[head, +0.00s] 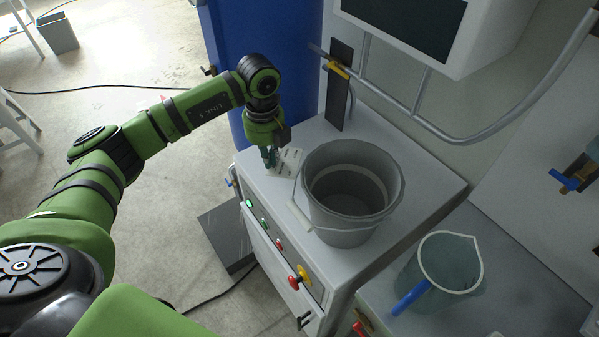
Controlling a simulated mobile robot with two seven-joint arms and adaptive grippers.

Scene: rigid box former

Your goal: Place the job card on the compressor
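My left gripper (270,158) points down at the rear left of the top of a light grey cabinet (425,205), which I take to be the compressor. A small white card with dark print, the job card (289,164), is right at the fingertips, just left of the grey bucket. Its left edge meets the fingers in the picture. I cannot tell whether the fingers grip it or only touch it, nor whether it lies flat on the top. The finger gap is too small to make out. My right gripper is not in view.
A grey bucket (345,235) stands on the cabinet top, close to the card. A clear jug (450,268) with a blue handle stands lower right. A pipe and blue cabinet (235,60) are behind.

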